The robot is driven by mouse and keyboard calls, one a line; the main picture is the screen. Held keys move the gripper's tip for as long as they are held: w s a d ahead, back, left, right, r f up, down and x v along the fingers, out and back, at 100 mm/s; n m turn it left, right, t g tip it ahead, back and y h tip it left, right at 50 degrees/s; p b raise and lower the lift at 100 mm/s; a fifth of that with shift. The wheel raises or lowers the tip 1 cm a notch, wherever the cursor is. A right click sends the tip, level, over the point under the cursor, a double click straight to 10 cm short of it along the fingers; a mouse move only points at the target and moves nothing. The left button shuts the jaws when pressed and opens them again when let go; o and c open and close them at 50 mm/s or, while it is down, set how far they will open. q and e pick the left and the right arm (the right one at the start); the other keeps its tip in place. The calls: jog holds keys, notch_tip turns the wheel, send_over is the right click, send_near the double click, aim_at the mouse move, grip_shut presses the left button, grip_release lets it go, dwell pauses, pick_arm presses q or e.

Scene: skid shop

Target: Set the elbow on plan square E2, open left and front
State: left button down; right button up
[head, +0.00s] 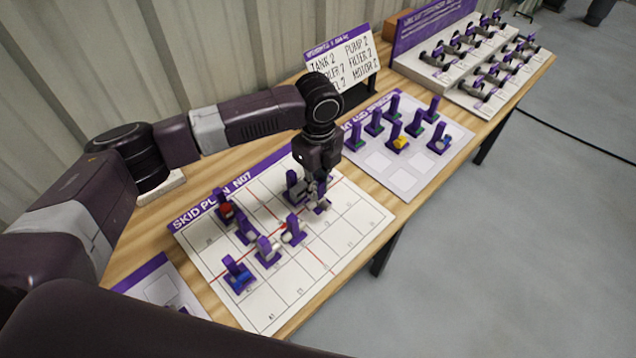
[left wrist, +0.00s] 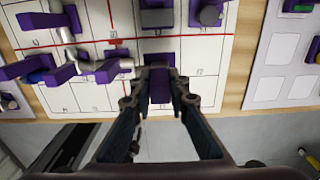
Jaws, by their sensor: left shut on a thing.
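The skid plan board (head: 345,235) is a white grid with red lines on the wooden bench. My left gripper (head: 319,184) points down over its right part, shut on a piece with a purple base and grey pipe, which I take as the elbow (head: 320,206). In the left wrist view its purple handle (left wrist: 160,88) stands between the fingertips (left wrist: 160,76). The fingers hide most of the pipe, so I cannot tell which sides its openings face. I cannot tell whether it touches the board or which square is below. My right gripper is not in view.
Several purple-based pieces stand on the plan left of the gripper, including a red one (head: 226,209) and a blue one (head: 239,276). A second board (head: 400,182) with more pieces lies to the right. A sign (head: 343,62) and stepped fitting rack (head: 440,75) stand behind.

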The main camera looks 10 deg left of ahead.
aim_at(323, 203)
pick_arm(q)
jog(key=shift+f, duration=0.4)
jog(key=shift+f, duration=0.1)
jog(key=shift+f+b, duration=0.45)
jog(key=shift+f, duration=1.25)
jog(key=shift+p, duration=0.4)
jog(key=shift+f+b, duration=0.3)
jog(key=shift+f, duration=0.4)
jog(key=c, duration=1.8)
grip_release()
